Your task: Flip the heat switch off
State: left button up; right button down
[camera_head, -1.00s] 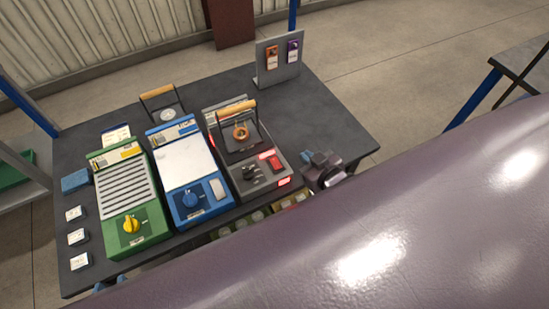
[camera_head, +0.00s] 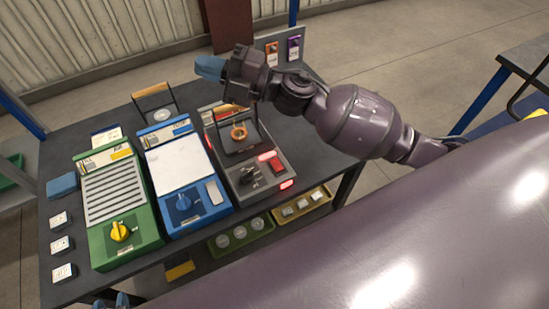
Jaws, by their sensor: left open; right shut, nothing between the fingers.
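The grey pit furnace unit (camera_head: 266,187) stands on the dark table, right of the blue unit. An orange ring (camera_head: 239,133) sits on its upper part under a wooden-handled frame. Its front panel has a black control (camera_head: 249,176) and a red rocker switch (camera_head: 271,159). A red light (camera_head: 287,184) glows at the front edge. I cannot read which control is marked heat.
A green unit (camera_head: 119,208) with a yellow knob and a blue unit (camera_head: 185,180) with a blue knob stand left. A wooden-handled frame (camera_head: 153,90) is behind them. White tiles (camera_head: 60,245) line the left edge. Trays (camera_head: 303,208) sit below. An upright panel (camera_head: 285,50) stands behind.

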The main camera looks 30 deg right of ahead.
jog(key=s+a+f+n+g+h+b, duration=0.15)
jog(key=s+f+n+g+h, duration=0.4)
jog(key=f+n+g, duration=0.55)
pick_arm(q)
jog(key=f, duration=0.2)
jog(key=shift+s+f, duration=0.35)
pick_arm(e)
jog(key=d+f+m+h, duration=0.2)
jog(key=d+f+h, duration=0.5)
jog(key=d+h, duration=0.5)
jog(key=shift+w+d+f+t, duration=0.25)
jog(key=shift+w+d, duration=0.2)
jog(key=shift+d, duration=0.4)
